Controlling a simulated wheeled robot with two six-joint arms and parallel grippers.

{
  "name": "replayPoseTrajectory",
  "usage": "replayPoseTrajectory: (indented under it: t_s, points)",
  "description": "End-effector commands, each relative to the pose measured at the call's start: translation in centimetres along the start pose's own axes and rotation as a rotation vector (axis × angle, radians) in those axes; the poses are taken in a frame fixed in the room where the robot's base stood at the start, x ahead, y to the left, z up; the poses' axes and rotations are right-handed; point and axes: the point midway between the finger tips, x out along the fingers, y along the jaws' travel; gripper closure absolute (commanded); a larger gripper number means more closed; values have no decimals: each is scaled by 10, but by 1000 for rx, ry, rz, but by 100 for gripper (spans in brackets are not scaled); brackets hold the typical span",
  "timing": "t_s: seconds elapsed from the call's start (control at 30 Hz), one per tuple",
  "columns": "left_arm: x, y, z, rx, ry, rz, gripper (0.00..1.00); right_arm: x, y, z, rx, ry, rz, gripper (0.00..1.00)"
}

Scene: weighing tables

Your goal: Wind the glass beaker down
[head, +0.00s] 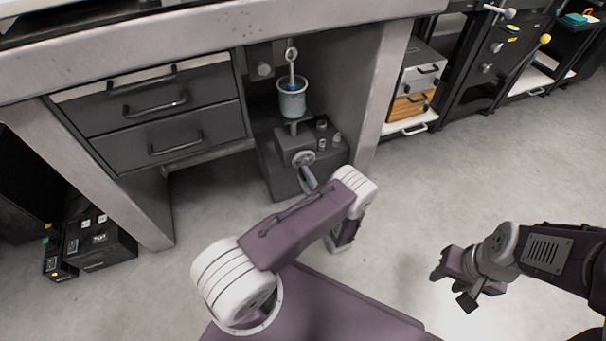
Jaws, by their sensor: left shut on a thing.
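The glass beaker (292,101) stands upright on a small platform above a dark grey jack stand (283,138) under the bench. A rod with a ring on top stands up out of the beaker, and something blue shows inside it. A round light-grey crank wheel (303,158) is on the front of the stand. My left gripper (306,178) reaches the wheel from the front and is shut on its crank handle; my arm partly hides the grip. My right gripper (452,287) is open and empty over the floor at the right.
A grey drawer unit (155,110) hangs left of the stand, and a bench leg (384,90) is to its right. Small drawer boxes (412,95) stand beyond that leg. Black boxes (98,242) lie on the floor at left. The floor at right is clear.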

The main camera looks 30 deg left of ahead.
Motion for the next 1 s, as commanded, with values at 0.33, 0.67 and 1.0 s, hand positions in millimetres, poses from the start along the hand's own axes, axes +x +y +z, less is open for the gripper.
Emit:
replayPoseTrajectory:
  t_s: [0.33,0.67,1.0]
  points:
    - [0,-6,-10,-326,1,3,100,-22,0,-2,0,0,0,63]
    - [-1,-12,-18,-640,2,3,100,-40,-1,-4,0,0,0,63]
    - [-1,-22,-25,-962,3,3,100,-61,-1,-6,0,0,0,63]
